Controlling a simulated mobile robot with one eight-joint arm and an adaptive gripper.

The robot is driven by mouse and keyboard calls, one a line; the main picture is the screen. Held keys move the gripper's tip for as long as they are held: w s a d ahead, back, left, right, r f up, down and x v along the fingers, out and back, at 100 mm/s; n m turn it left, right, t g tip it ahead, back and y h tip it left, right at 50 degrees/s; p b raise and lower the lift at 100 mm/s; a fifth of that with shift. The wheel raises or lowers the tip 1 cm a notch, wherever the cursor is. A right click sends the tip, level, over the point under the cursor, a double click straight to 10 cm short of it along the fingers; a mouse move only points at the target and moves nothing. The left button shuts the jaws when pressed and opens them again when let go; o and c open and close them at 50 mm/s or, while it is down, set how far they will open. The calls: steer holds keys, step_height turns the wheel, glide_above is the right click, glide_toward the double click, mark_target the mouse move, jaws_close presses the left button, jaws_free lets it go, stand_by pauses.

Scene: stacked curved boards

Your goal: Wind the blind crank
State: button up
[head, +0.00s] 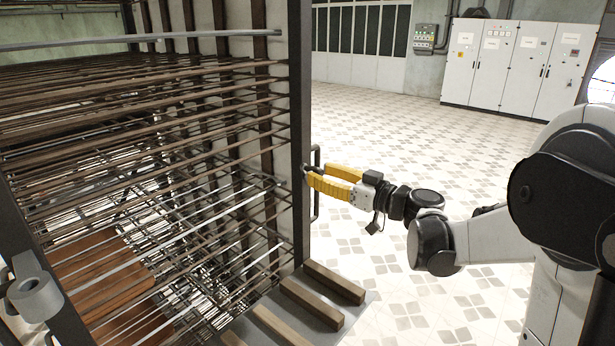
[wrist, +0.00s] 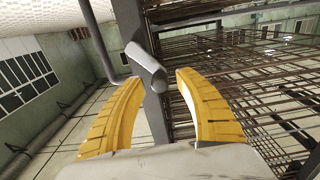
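A grey cylindrical piece, which looks like the crank's handle (wrist: 143,60), shows in the wrist view in front of a dark upright post. Its rounded end lies close to the gap between my fingertips. My gripper (head: 307,174) has two yellow fingers, spread apart in the wrist view (wrist: 159,76), with no clear contact on the grey piece. In the head view the fingertips are beside the rack's right post, at a thin upright grey bar (head: 317,156). The fingers hide part of that bar. I cannot tell whether it belongs to the crank.
A tall rack (head: 299,120) of many thin rods fills the left side. Stacked curved brown boards (head: 95,270) lie low inside it. Wooden beams (head: 335,283) lie at its foot. White cabinets (head: 515,65) stand at the back. The tiled floor (head: 400,130) between is clear.

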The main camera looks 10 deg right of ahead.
steer(key=v, duration=0.7)
stand_by(0.5)
steer(key=s+a+f+m+g+h, duration=0.35)
steer(key=s+a+f+g, duration=0.35)
steer(key=s+a, duration=0.5)
steer(key=s+d+f+m+h, duration=0.2)
steer(key=s+d+f+h, duration=0.1)
steer(key=s, duration=0.3)
steer(key=s+d+f+m+h, duration=0.1)
steer(key=s+d+f+h, duration=0.2)
steer(key=s, duration=0.4)
steer(key=shift+m+g+h, duration=0.3)
steer(key=shift+m+h, duration=0.05)
steer(key=shift+h, duration=0.1)
